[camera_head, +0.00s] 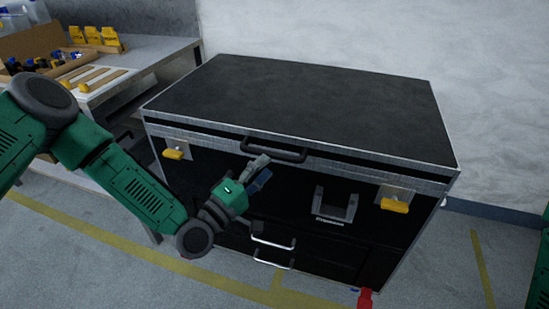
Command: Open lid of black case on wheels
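The black case (330,100) with metal edges fills the middle of the view. Its lid is down, with a black handle (275,150) at the front edge. Yellow latches sit at the front left (173,154) and front right (395,205). My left gripper (262,172) is in front of the case, just below the handle. Its fingers are apart and nothing shows between them. The upper finger is close to the handle's left end; I cannot tell whether they touch. The case's wheels are not visible. My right gripper is out of view.
A workbench (150,52) with yellow items and a cardboard box stands at the left, close to the case. A pale wall is behind. A small red object (365,298) is at the bottom edge. The floor at the right is clear.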

